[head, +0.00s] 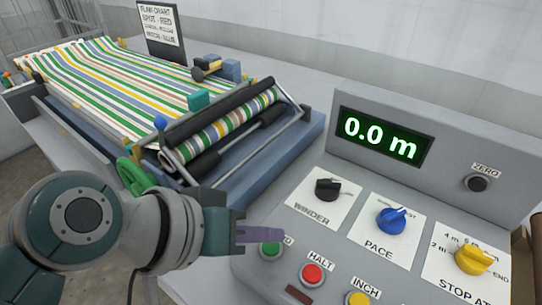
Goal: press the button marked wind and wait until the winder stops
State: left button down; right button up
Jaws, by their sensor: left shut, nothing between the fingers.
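The console's green button (270,250) is at its lower left; its label is mostly hidden by my fingers, with only the end showing. My left gripper (276,235) is shut and empty, its fingertips at or just above the green button; I cannot tell whether they touch it. The display (381,138) reads 0.0 m in green. The winder (222,125) is at the machine's front end, with striped cloth around its roll. I cannot tell from one frame whether it turns. My right gripper is not in view.
A red HALT button (312,274) and a yellow INCH button (357,299) sit close to the green one. Above are the black WINDER knob (327,189), blue PACE knob (391,220) and yellow STOP AT knob (473,260). A green handwheel (131,175) is near my left arm.

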pick_arm(q)
jog(key=shift+f, duration=0.1)
jog(key=shift+f, duration=0.35)
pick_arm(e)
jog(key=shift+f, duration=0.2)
pick_arm(q)
jog(key=shift+f+b, duration=0.35)
jog(key=shift+b, duration=0.1)
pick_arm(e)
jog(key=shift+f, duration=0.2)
pick_arm(q)
jog(key=shift+r, duration=0.1)
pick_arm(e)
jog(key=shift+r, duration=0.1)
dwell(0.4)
pick_arm(q)
jog(key=shift+r+p, duration=0.7)
jog(key=shift+p, duration=0.25)
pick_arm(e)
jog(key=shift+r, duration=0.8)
pick_arm(q)
notch_tip(320, 180, up, 5)
jog(key=p, duration=0.5)
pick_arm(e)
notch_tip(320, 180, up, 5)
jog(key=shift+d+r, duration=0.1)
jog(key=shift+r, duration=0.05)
